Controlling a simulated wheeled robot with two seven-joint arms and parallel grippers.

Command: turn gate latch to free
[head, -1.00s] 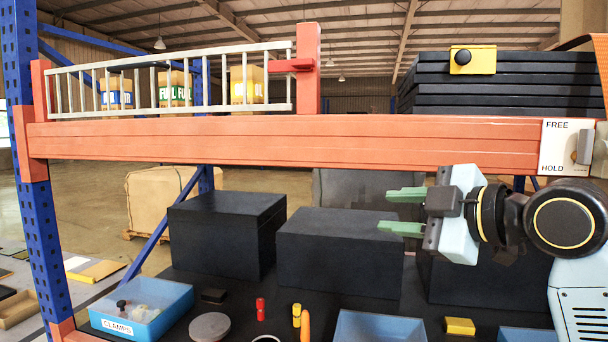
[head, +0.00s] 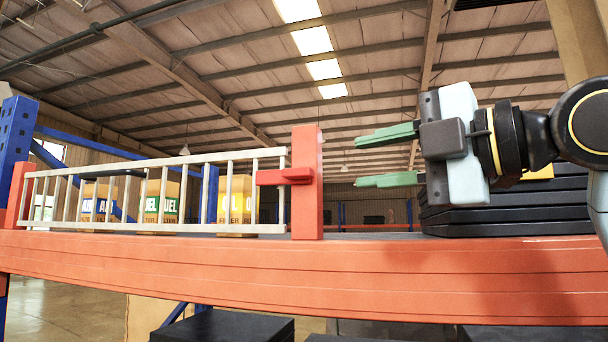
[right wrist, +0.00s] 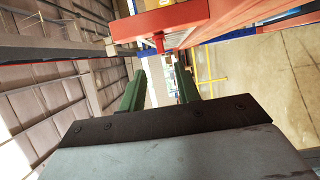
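The gate (head: 150,198) is a pale metal rail fence along the orange shelf beam. At its right end stands a red post (head: 307,200). The gate latch (head: 284,176) is a red bar lying level across the post and reaching left over the gate's end. My right gripper (head: 360,158) has green fingers and is open and empty. It is to the right of the post, apart from the latch, with its fingers pointing left. In the right wrist view the gripper (right wrist: 160,70) is open below the red post (right wrist: 172,22), with a small red part (right wrist: 158,43) between them. My left gripper is out of view.
Yellow-brown filter boxes (head: 235,203) stand behind the gate. A stack of black cases (head: 505,205) sits on the shelf behind my right gripper. The orange beam (head: 300,272) runs across below. The space between gripper and post looks clear.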

